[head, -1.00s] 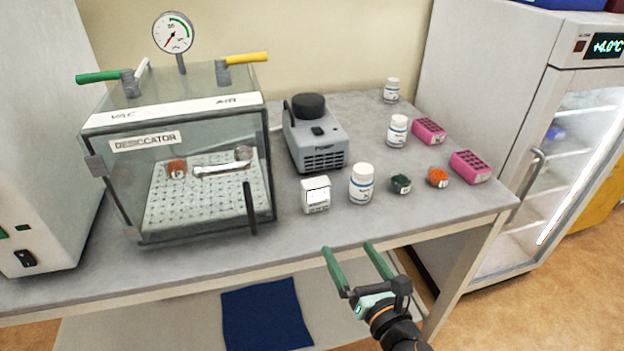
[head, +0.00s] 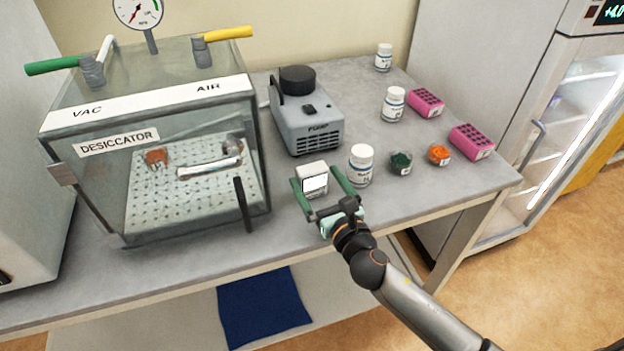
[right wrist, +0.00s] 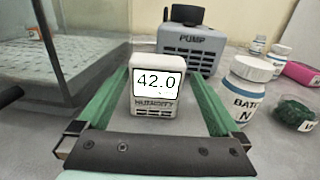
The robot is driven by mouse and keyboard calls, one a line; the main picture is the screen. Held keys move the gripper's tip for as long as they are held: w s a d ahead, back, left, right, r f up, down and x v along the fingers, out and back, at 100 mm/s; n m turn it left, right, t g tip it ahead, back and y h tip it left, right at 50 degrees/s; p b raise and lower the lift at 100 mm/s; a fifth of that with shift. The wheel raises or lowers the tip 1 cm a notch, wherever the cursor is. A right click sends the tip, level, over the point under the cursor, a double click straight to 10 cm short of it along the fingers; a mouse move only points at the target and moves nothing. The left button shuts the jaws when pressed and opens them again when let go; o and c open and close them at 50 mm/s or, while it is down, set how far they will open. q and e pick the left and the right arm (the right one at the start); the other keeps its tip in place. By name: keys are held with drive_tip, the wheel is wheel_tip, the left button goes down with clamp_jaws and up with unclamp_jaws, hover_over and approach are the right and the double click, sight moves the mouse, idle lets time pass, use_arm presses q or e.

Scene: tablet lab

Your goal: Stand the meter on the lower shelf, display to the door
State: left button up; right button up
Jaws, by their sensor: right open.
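The meter (head: 313,181) is a small white box standing upright on the bench, its display facing the front edge. In the right wrist view the meter (right wrist: 155,92) reads 42.0 above the word HUMIDITY. My right gripper (head: 322,183) is open, with its green fingers on either side of the meter; I cannot tell whether they touch it. The desiccator (head: 163,100) is a clear box at the left with a perforated white shelf (head: 150,211) inside, holding an orange item and a white-handled item. Its front door looks closed. My left gripper is not in view.
A grey pump (head: 310,128) stands behind the meter. A white bottle (head: 361,165) stands close to the right finger. A green-filled dish (head: 400,163), an orange-filled dish (head: 439,155), pink racks (head: 472,141) and more bottles are further right. A fridge (head: 500,110) stands at the right.

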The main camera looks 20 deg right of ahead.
sight(306, 167)
drive_tip(key=w, duration=0.2)
drive_tip(key=w+a, duration=0.1)
drive_tip(key=w, duration=0.2)
drive_tip(key=shift+w+f, duration=0.1)
drive_tip(key=shift+f, duration=0.1)
drive_tip(key=c, duration=1.4)
drive_tip(key=shift+r, duration=0.15)
